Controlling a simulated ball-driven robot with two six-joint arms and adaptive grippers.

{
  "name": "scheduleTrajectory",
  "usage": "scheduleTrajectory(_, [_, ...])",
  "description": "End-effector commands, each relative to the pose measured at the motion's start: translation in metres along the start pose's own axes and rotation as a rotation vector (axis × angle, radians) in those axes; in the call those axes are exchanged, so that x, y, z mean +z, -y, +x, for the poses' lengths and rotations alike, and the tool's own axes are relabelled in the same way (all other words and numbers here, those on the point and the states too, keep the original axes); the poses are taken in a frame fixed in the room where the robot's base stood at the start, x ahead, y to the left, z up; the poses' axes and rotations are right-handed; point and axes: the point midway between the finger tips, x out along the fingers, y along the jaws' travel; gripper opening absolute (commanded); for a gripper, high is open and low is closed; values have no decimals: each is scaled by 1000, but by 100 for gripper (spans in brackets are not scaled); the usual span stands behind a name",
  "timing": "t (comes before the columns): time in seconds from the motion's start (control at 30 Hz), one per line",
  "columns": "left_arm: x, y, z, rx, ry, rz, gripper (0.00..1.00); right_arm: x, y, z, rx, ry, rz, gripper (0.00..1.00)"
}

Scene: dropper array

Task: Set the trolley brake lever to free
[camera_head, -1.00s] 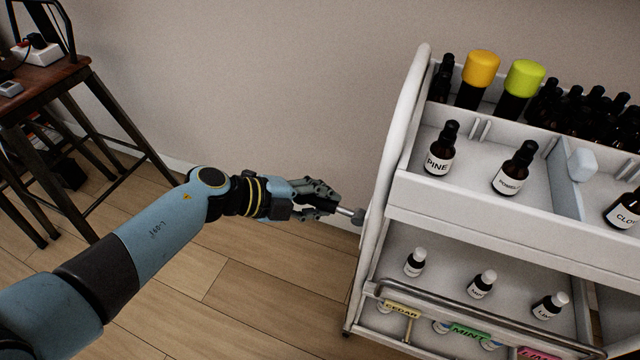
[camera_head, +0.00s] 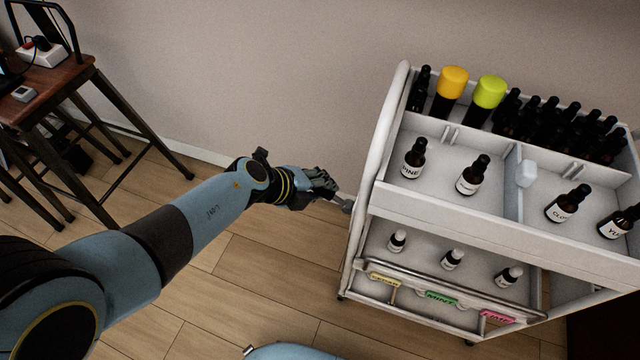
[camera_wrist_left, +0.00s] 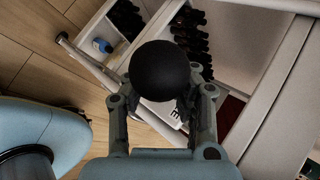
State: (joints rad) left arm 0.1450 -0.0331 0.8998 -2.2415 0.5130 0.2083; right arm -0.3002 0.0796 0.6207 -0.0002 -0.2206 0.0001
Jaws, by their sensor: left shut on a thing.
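The white trolley (camera_head: 452,226) stands on the right in the head view. Its brake lever (camera_head: 340,201) is a short grey metal rod sticking out from the trolley's left end, pointing left and a little up in the picture. My left gripper (camera_head: 325,188) is shut on the lever's outer end. In the left wrist view the lever's round black knob (camera_wrist_left: 160,70) sits between the two fingers of the left gripper (camera_wrist_left: 160,88). The knob hides the rod behind it there. My right gripper is not in view.
The trolley's top holds dark bottles, two with a yellow cap (camera_head: 453,80) and a green cap (camera_head: 489,92). Small white-capped bottles (camera_head: 452,259) stand on its lower shelf. A dark wooden stool (camera_head: 52,82) is at the left. Wood floor (camera_head: 245,275) is clear between them.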

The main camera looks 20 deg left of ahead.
Motion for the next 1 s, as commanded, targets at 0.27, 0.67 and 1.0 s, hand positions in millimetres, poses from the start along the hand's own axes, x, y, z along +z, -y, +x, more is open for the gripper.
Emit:
scheduleTrajectory(0.27, [1, -1, 0, 1, 4, 2, 33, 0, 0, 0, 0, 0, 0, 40])
scheduleTrajectory(0.67, [1, 0, -1, -1, 2, 0, 48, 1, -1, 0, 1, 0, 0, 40])
scheduleTrajectory(1.0, [1, -1, -36, -1, 4, 2, 48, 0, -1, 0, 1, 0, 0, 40])
